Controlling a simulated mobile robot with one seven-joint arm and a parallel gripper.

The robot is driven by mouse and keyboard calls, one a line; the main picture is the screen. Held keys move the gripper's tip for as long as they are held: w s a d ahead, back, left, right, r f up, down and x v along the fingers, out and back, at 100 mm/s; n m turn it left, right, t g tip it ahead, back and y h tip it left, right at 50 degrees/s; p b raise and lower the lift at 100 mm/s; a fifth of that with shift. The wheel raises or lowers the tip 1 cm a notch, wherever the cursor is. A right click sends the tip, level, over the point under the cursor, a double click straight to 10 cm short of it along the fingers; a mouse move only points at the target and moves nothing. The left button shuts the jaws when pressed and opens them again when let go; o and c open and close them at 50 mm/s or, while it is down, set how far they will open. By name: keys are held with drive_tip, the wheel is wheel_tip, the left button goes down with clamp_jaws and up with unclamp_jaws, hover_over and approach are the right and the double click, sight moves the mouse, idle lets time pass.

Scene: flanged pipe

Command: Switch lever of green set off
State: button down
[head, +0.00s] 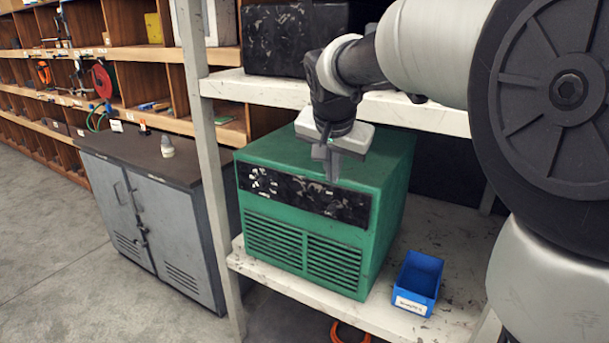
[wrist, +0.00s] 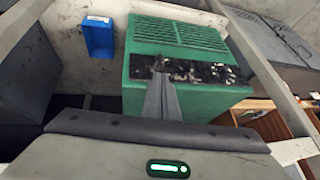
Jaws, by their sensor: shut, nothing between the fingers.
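The green set (head: 310,213) is a box on the white shelf, with a black panel above two louvred grilles. It also shows in the wrist view (wrist: 180,45). The black panel (head: 300,195) bears small white marks at its left part; a lever cannot be made out clearly. My gripper (head: 331,170) is shut and empty, with its fingertips just in front of or over the upper right part of the panel. In the wrist view the closed fingers (wrist: 161,98) reach to the panel's edge and hide part of it. I cannot tell whether they touch it.
A blue bin (head: 418,283) stands on the shelf (head: 448,292) to the right of the set. A shelf board (head: 258,88) holding a dark box (head: 290,40) is above. A metal post (head: 212,180) and a grey cabinet (head: 150,215) are left.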

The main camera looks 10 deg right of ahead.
sight(330, 209)
drive_tip(key=x, duration=1.3)
drive_tip(key=shift+f, duration=0.1)
drive_tip(key=shift+s+a+f+t+b, duration=0.2)
drive_tip(key=shift+f+t+b, duration=0.1)
drive_tip(key=shift+b, duration=0.9)
drive_tip(key=shift+f, duration=0.1)
drive_tip(key=f+h+b, duration=0.1)
drive_tip(key=b, duration=0.3)
drive_tip(key=shift+s+a+f+t, duration=0.1)
drive_tip(key=shift+s+t, duration=0.1)
drive_tip(key=shift+t, duration=0.1)
wheel_tip(330, 209, down, 7)
drive_tip(key=s+b, duration=0.1)
drive_tip(key=b, duration=1.1)
drive_tip(key=shift+a+f, duration=0.2)
drive_tip(key=shift+a, duration=0.15)
drive_tip(key=shift+r, duration=0.15)
